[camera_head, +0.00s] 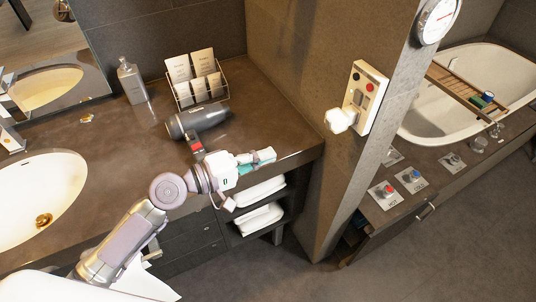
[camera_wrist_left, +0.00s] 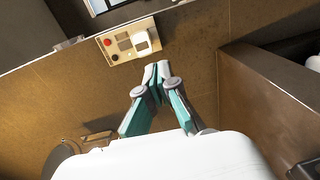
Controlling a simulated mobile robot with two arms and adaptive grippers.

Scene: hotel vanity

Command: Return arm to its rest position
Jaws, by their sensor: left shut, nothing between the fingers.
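My left gripper (camera_head: 264,157) is over the front right part of the vanity counter (camera_head: 283,115) in the head view. It is shut and empty, its fingers pointing right toward the wall. In the left wrist view its fingertips (camera_wrist_left: 156,70) meet with nothing between them, below a switch panel on the wall. My left arm comes in from the lower left of the head view. My right gripper is in neither view.
A hair dryer (camera_head: 198,121) lies behind the gripper, near a card rack (camera_head: 197,82) and a bottle (camera_head: 132,82). The wall panel (camera_head: 367,95) holds a white plug-like piece (camera_head: 340,120). A sink (camera_head: 40,195) is left; folded towels (camera_head: 259,219) sit below the counter.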

